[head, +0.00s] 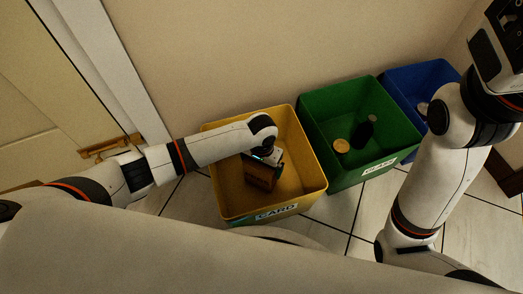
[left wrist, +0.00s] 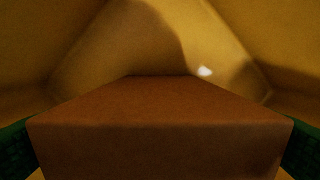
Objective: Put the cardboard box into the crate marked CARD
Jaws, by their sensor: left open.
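The brown cardboard box (head: 258,179) is inside the yellow crate (head: 303,165), whose front label reads CARD. My left gripper (head: 264,160) reaches down into this crate, right at the top of the box. In the left wrist view the box (left wrist: 160,110) fills the lower middle, with green finger pads at its left and right sides and yellow crate walls beyond. The left jaws are open around the box. Whether the box rests fully on the crate floor is hidden. My right arm rises at the right; its hand (head: 497,50) is cut off by the frame edge, with fingertips out of sight.
A green crate (head: 345,175) beside the yellow one holds a dark bottle (head: 365,132) and a round tan item (head: 341,146). A blue crate (head: 435,72) stands farther right with a pale item inside. A wall is behind the crates; a door with a brass handle (head: 103,147) is at left.

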